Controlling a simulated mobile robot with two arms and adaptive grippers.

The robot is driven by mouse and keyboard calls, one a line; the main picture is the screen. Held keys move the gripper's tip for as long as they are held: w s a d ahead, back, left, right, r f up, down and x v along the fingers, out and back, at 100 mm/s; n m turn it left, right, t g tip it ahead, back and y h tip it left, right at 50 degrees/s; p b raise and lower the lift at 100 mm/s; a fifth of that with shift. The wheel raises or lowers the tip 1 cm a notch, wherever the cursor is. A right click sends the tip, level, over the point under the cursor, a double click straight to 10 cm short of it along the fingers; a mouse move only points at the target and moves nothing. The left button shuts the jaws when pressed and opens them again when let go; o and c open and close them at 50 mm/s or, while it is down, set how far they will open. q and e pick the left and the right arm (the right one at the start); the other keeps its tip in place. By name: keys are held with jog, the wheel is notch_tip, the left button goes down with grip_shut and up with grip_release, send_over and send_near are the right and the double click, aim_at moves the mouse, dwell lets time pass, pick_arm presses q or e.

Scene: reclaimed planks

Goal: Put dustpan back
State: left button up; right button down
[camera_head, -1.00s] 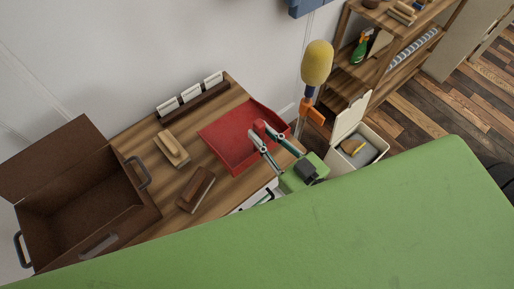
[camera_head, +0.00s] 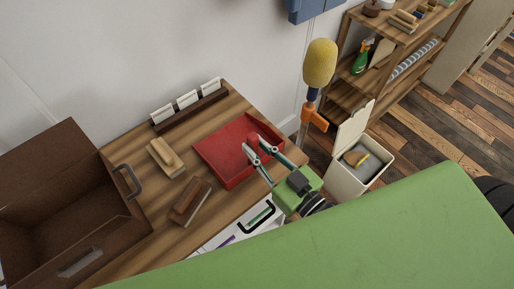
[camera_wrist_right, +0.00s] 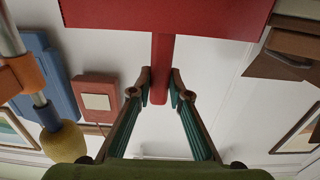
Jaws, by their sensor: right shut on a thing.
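The red dustpan (camera_head: 222,152) is over the wooden tabletop, near its right end; I cannot tell whether it touches the wood. My right gripper (camera_head: 258,149) is shut on the dustpan's handle, coming in from the lower right. In the right wrist view the red pan (camera_wrist_right: 170,12) fills the top edge, and its handle (camera_wrist_right: 161,60) runs down between the fingertips (camera_wrist_right: 160,88). My left gripper is not in view.
A brown open box (camera_head: 60,190) stands at the left. Two brushes (camera_head: 165,157) (camera_head: 190,202) and a card rack (camera_head: 190,108) share the tabletop (camera_head: 235,105). A yellow duster (camera_head: 320,62), a cream bin (camera_head: 350,175) and a shelf (camera_head: 350,95) are at the right. A blue panel (camera_head: 312,8) hangs on the wall.

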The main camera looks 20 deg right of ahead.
jog(key=shift+f, duration=0.15)
jog(key=c, duration=1.9)
grip_release()
jog(key=shift+s, duration=0.1)
jog(key=b+v, duration=0.1)
jog(key=v, duration=1)
jog(key=shift+s+r+b, duration=0.25)
jog(key=shift+s+b, duration=0.05)
jog(key=shift+s, duration=0.1)
jog(key=shift+d, duration=0.1)
